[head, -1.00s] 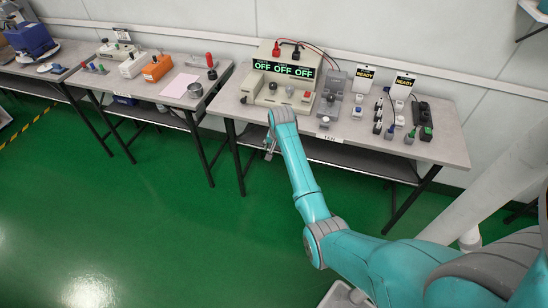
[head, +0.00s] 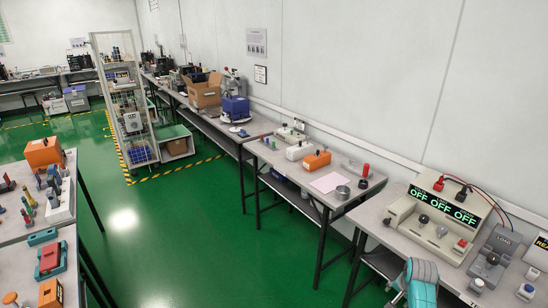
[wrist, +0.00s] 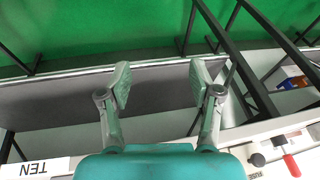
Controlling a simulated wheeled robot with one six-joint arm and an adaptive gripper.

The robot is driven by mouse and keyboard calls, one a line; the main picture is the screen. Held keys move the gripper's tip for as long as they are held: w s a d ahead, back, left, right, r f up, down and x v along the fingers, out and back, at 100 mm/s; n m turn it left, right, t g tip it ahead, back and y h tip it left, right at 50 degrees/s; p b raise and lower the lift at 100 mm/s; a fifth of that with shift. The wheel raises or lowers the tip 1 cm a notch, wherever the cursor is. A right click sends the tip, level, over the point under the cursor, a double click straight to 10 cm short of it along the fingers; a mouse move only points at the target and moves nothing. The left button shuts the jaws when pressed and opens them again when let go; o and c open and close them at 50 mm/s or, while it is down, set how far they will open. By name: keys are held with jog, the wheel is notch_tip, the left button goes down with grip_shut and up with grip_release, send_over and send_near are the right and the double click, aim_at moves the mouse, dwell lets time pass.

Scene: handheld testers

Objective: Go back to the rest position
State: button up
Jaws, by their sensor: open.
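My gripper (wrist: 160,82) is open and empty in the wrist view, its two fingers apart with nothing between them. It is at the front edge of a test bench, with the grey lower shelf (wrist: 60,100) and green floor behind the fingers. In the head view only a teal part of my arm shows at the bottom right, in front of the bench with the tester (head: 440,215), whose displays read OFF.
Another bench (head: 290,160) holds an orange tester (head: 317,160) and a pink sheet (head: 329,182). A bench at the left holds coloured devices, including a red one (head: 50,258). A wheeled rack (head: 128,100) stands farther back. Green floor (head: 190,230) between the benches is clear.

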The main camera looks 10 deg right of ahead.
jog(key=s+a+f+n+t, duration=0.1)
jog(key=s+a+f, duration=0.25)
jog(key=a, duration=0.25)
jog(key=s+a+f+n+t, duration=0.1)
jog(key=s+a+f+n, duration=0.15)
jog(key=a+f, duration=0.3)
jog(key=s+a+n+t, duration=0.3)
jog(key=s+a, duration=1)
jog(key=s, duration=0.1)
jog(key=s+a+r+n+t+y, duration=0.1)
jog(key=s+a+r+n+t, duration=0.2)
jog(key=s+r, duration=0.9)
jog(key=s+a+r+n+t+y, duration=0.1)
jog(key=s+a+r+n+t, duration=0.2)
jog(key=s+a+r, duration=0.5)
jog(key=s+r, duration=0.3)
jog(key=r, duration=0.5)
jog(key=shift+s+t, duration=0.3)
jog(key=shift+s, duration=0.05)
